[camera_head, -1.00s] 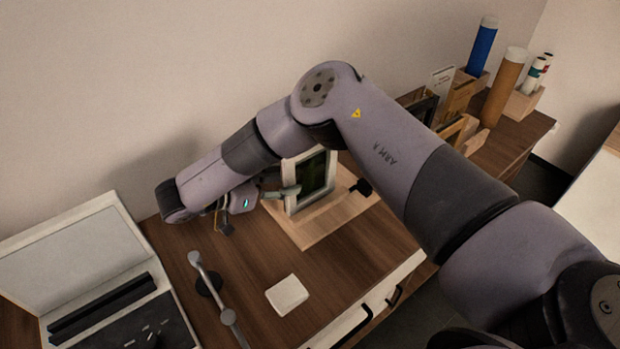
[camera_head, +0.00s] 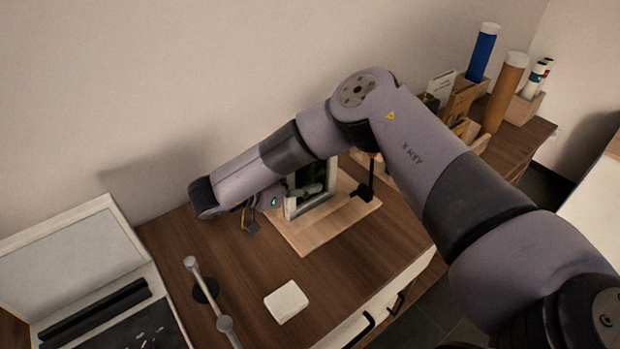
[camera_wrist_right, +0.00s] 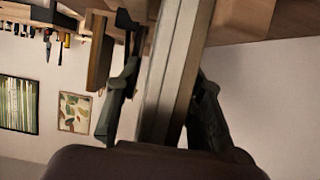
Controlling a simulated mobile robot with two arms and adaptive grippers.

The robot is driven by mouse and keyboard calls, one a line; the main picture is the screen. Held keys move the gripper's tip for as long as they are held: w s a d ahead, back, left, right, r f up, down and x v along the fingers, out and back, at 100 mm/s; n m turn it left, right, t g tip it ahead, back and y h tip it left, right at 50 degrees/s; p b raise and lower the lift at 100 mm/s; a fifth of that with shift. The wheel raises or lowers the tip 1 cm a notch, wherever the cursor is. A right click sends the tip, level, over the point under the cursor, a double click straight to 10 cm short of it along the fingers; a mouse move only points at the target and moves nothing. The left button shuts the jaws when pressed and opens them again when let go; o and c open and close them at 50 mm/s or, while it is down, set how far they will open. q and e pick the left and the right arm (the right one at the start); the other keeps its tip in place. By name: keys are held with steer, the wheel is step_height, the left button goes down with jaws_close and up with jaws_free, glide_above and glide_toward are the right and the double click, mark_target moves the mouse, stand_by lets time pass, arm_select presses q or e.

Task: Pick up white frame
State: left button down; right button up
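The white frame (camera_head: 291,206) stands upright on a light wooden board (camera_head: 317,233) in the camera_head view, around a dark picture. My right arm crosses in front and hides its upper part. My right gripper (camera_head: 312,190) is at the frame, with one finger across its front face. In the right wrist view the frame (camera_wrist_right: 177,70) shows edge-on between the two fingers of my right gripper (camera_wrist_right: 165,95). The fingers are apart, one on each side. The right finger is very close to the frame; a narrow gap shows on the left. My left gripper is out of view.
A dark stand (camera_head: 366,183) is on the board just right of the frame. A white block (camera_head: 286,301) and a grey jointed rod (camera_head: 207,287) are nearer on the table. An open white case (camera_head: 75,262) is at left. Wooden holders and tubes (camera_head: 504,92) are at right.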

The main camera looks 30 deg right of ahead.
jaws_close()
stand_by(0.6)
